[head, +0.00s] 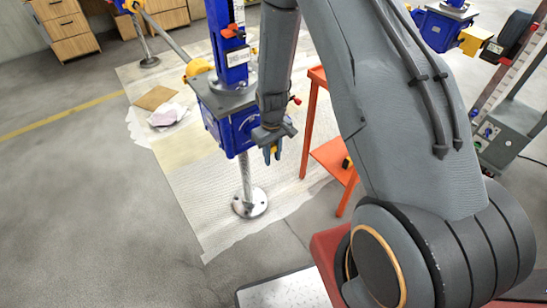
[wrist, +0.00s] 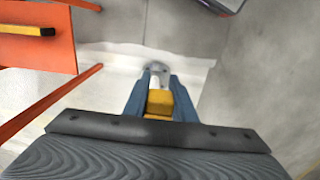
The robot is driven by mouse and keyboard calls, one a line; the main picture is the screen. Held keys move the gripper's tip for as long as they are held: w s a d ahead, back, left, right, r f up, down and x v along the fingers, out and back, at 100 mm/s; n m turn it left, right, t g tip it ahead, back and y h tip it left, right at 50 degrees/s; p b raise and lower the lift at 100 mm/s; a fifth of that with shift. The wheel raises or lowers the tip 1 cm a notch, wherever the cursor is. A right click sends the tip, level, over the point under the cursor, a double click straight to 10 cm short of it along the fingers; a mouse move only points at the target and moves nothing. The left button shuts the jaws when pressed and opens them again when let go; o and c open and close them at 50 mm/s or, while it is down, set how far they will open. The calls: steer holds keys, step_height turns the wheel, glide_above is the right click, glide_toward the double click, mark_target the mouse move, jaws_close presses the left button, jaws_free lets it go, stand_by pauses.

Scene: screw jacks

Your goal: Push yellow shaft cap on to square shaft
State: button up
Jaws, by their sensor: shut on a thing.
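My gripper (head: 272,154) points down close to the right side of the blue screw jack (head: 232,125) in the head view. In the wrist view its blue fingers (wrist: 159,92) are shut on the yellow shaft cap (wrist: 158,103). A little yellow shows between the fingers in the head view too. The square shaft cannot be made out in either view; my gripper and wrist cover part of the jack's right side. I cannot tell whether the cap touches the shaft.
The jack's silver post stands on a round foot plate (head: 250,203) on a pale floor sheet (head: 190,190). An orange stand (head: 332,155) is close right of my gripper. A second blue jack (head: 437,25) is at upper right. The grey floor at left is clear.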

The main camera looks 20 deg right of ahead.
steer(key=shift+w+a+b, duration=0.3)
steer(key=shift+w+b, duration=0.05)
steer(key=shift+w, duration=0.5)
steer(key=shift+w+a+b, duration=0.25)
steer(key=shift+w+b, duration=0.1)
steer(key=shift+w, duration=0.45)
steer(key=o, duration=1.1)
step_height(320, 180, up, 7)
steer(key=shift+f+b, duration=0.1)
steer(key=shift+b, duration=0.4)
steer(key=shift+r, duration=0.5)
